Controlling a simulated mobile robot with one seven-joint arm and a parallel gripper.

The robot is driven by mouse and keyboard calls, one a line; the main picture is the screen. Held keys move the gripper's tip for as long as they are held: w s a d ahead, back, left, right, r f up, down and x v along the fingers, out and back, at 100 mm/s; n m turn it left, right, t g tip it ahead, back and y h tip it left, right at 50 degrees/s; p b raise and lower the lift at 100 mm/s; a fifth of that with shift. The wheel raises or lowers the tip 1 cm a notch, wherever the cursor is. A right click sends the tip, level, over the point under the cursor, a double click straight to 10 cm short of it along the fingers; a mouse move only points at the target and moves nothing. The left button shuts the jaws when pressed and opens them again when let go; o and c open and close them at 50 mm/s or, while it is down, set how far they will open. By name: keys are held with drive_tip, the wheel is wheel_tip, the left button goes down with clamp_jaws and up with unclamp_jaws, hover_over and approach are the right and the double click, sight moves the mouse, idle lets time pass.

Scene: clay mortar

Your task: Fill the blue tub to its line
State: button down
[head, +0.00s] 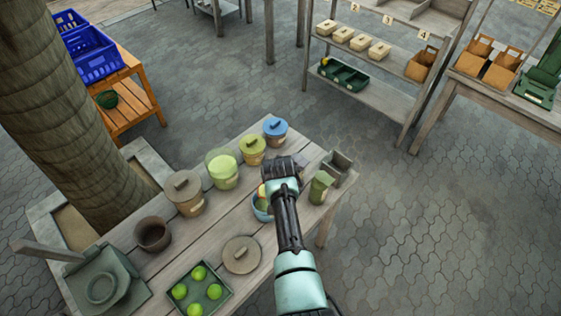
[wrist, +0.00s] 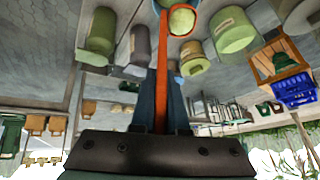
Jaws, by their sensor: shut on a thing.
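A light blue tub (head: 261,207) stands on the wooden table, mostly hidden behind my gripper in the head view. My gripper (head: 281,170) is above the table beside the tub. In the wrist view it is shut on the orange handle of a scoop (wrist: 161,75). The scoop's round end holds a yellow-green load (wrist: 182,20) and appears near or over the tub. The tub's line and fill level are hidden. A pale, see-through jar with yellow-green contents (head: 222,170) stands left of the gripper; it also shows in the wrist view (wrist: 235,32).
A blue-lidded pot (head: 275,131), a yellow-green lidded pot (head: 252,150) and a tan lidded pot (head: 185,193) line the far side. A green canister (head: 320,187) and grey box (head: 337,168) stand right. A tray of green balls (head: 216,303) and loose lid (head: 242,254) lie nearer.

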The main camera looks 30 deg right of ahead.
drive_tip(key=shift+s+a+r+t+p, duration=0.1)
drive_tip(key=shift+s+a+t+p, duration=0.2)
drive_tip(key=shift+s+a+p, duration=0.15)
drive_tip(key=s+a+f+n+t+h+b, duration=0.1)
drive_tip(key=s+a+f+t+h+b, duration=0.5)
drive_tip(key=b, duration=2.7)
drive_tip(key=s+f+t, duration=0.1)
drive_tip(key=t, duration=0.1)
drive_tip(key=shift+f+t+h+b, duration=0.2)
drive_tip(key=shift+t+h+b, duration=0.1)
drive_tip(key=shift+h, duration=0.1)
drive_tip(key=shift+s+b, duration=0.1)
drive_tip(key=shift+b, duration=0.5)
drive_tip(key=shift+r, duration=0.15)
drive_tip(key=shift+s, duration=0.1)
